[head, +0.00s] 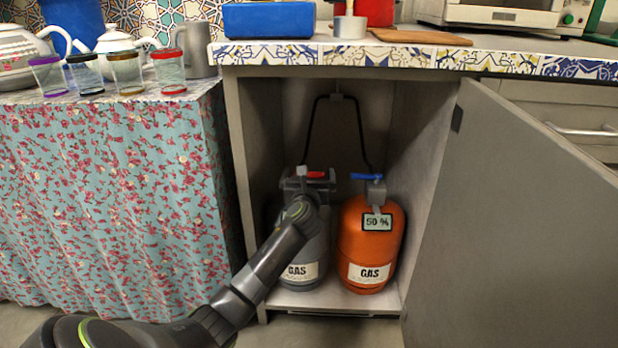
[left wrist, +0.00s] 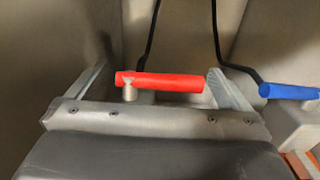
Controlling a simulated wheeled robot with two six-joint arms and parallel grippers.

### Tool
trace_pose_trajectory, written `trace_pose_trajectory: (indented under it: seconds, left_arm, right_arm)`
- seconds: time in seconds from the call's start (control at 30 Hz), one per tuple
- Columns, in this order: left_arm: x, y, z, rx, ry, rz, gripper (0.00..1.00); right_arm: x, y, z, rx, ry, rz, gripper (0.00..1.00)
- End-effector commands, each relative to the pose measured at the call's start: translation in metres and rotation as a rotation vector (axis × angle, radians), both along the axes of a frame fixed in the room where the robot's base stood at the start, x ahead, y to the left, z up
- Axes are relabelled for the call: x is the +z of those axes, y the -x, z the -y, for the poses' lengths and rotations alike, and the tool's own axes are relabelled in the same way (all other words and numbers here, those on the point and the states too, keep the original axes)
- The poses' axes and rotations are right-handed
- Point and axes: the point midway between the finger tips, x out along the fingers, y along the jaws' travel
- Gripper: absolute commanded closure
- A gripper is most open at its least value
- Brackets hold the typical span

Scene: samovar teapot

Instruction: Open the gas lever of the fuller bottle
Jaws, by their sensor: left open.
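Two gas bottles stand side by side in the open cabinet. The grey one (head: 317,245) is at the left, partly hidden behind my left arm. Its red lever (head: 316,175) also shows in the left wrist view (left wrist: 165,82), lying roughly crosswise. The orange bottle (head: 371,248) is at the right, with a blue lever (head: 367,177) and a display reading 50 % (head: 377,222). Any display on the grey bottle is hidden. My left gripper (head: 307,181) is open at the red lever, with its fingers on either side of the lever in the wrist view. Contact cannot be told.
The cabinet door (head: 520,225) stands open at the right. A cloth-covered table (head: 110,190) with cups and teapots is at the left. A black hose (head: 309,130) loops behind the bottles. The tiled counter edge (head: 400,57) runs above the cabinet.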

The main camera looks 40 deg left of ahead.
Motion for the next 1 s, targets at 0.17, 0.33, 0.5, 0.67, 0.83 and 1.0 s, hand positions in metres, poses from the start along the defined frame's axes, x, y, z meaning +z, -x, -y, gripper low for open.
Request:
trace_pose_trajectory:
  seconds: [0.17,0.33,0.5,0.67,0.83,1.0]
  left_arm:
    - [0.0002,-0.0015,-0.0012,0.000,0.000,0.000,0.00]
    - [0.0004,-0.0014,-0.0011,0.000,0.000,0.000,0.00]
    - [0.0004,-0.0014,-0.0010,0.000,-0.001,0.001,0.20]
    - [0.0004,-0.0014,-0.0010,0.000,-0.001,0.001,0.41]
    - [0.0005,-0.0014,-0.0008,0.000,-0.001,0.001,0.52]
    - [0.0010,-0.0011,-0.0008,-0.006,-0.001,0.001,0.52]
  right_arm:
    - [0.0018,-0.0004,-0.0003,0.006,-0.002,0.005,0.64]
    - [0.0019,-0.0005,-0.0002,0.006,-0.002,0.005,0.64]
    - [0.0018,-0.0005,-0.0003,0.006,-0.002,0.005,0.64]
    - [0.0018,-0.0005,-0.0003,0.006,-0.002,0.005,0.64]
    - [0.0019,-0.0004,-0.0002,0.006,-0.002,0.005,0.64]
    - [0.0031,0.0007,-0.0004,0.002,0.000,0.008,0.64]
